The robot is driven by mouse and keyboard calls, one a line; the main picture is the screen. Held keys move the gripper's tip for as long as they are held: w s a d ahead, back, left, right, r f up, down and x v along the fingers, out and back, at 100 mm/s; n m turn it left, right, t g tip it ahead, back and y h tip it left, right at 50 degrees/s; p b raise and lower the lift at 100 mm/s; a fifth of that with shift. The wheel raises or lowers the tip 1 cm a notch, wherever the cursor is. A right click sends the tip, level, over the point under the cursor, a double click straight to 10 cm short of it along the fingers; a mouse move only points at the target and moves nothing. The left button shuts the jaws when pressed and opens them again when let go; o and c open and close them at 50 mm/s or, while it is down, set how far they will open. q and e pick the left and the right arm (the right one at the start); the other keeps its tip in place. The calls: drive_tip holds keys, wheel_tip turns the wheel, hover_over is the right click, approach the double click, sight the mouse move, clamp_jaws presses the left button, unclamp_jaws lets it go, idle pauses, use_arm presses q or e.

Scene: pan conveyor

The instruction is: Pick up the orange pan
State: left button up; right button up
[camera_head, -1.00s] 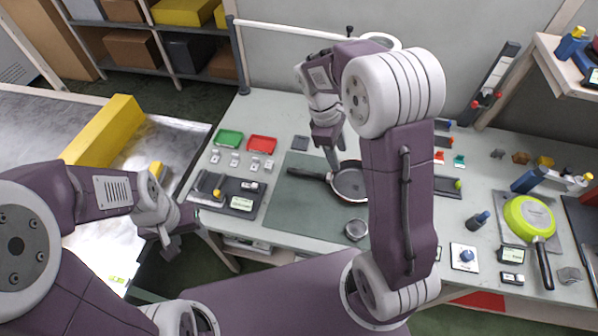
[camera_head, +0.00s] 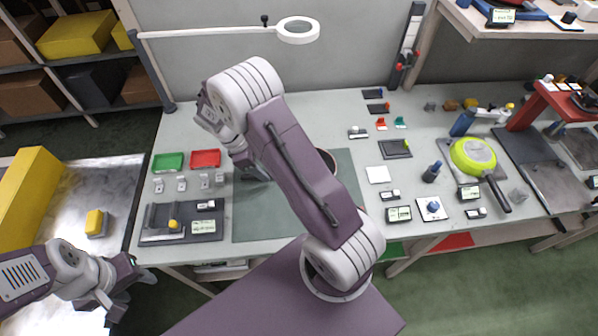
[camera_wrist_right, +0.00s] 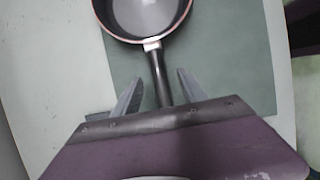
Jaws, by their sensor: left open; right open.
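The orange pan (camera_wrist_right: 148,17), dark outside with an orange-red rim and a grey inside, lies on the green mat (camera_wrist_right: 225,75). In the head view only a sliver of its rim (camera_head: 329,160) shows behind my right arm. Its dark handle (camera_wrist_right: 160,72) points toward my right gripper (camera_wrist_right: 160,78). The right gripper is open, with one finger on each side of the handle's end; whether they touch it I cannot tell. In the head view the right gripper is partly hidden by its arm. My left gripper (camera_head: 116,302) is open and empty at the lower left, away from the pan.
A lime green pan (camera_head: 473,156) sits on the right of the bench. Green (camera_head: 168,162) and red (camera_head: 205,158) trays and a dark fixture board (camera_head: 205,227) stand left of the mat. A ring lamp (camera_head: 298,30) hangs above the back edge.

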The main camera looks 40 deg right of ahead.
drive_tip(key=x, duration=0.3)
drive_tip(key=shift+a, duration=0.1)
drive_tip(key=shift+w+f, duration=0.2)
drive_tip(key=shift+s, duration=0.1)
clamp_jaws()
idle(1.2)
